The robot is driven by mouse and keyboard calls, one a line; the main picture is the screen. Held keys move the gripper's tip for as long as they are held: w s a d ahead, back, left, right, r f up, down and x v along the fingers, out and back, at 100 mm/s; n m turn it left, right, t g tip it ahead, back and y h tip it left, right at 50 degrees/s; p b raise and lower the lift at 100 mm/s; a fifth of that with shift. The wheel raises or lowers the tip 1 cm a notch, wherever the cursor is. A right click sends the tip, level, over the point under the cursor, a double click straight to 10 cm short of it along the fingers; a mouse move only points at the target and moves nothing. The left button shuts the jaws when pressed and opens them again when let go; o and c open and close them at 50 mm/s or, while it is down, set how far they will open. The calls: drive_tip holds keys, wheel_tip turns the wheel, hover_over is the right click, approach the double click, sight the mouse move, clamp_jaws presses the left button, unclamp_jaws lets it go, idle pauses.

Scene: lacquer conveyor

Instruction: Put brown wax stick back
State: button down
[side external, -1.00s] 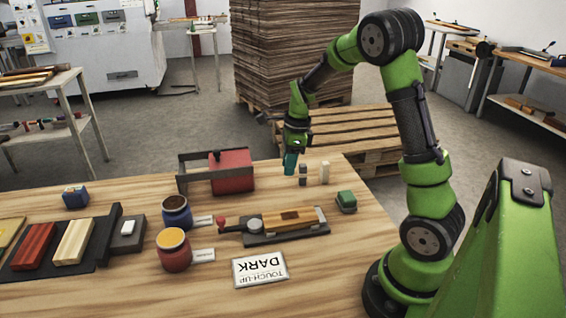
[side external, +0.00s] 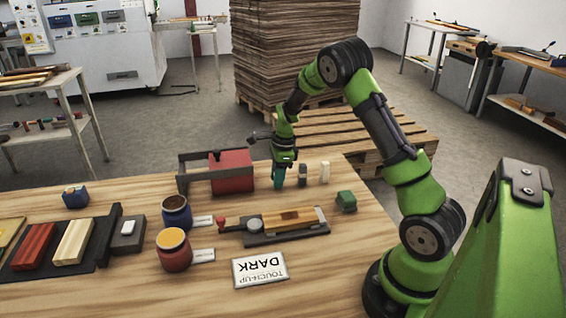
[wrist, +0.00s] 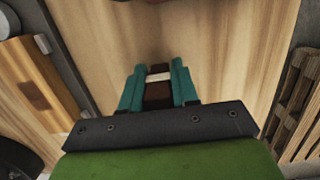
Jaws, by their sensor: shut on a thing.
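My gripper (side external: 278,178) has teal fingers pointing down at the back of the bench. In the wrist view the fingers (wrist: 158,88) are shut on the brown wax stick (wrist: 158,96), which is dark brown with a cream band and lies between them. In the side view the fingers hide the stick. A dark grey stick (side external: 303,175) and a cream stick (side external: 325,172) stand upright just right of my gripper. I cannot tell whether the held stick touches the bench.
A red box (side external: 231,171) with a grey frame stands left of my gripper. The bench edge and a pallet lie behind.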

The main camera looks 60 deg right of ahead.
drive_tip(key=shift+f, duration=0.4)
drive_tip(key=shift+f, duration=0.1)
drive_tip(key=c, duration=0.8)
unclamp_jaws()
drive_tip(key=shift+c, duration=0.2)
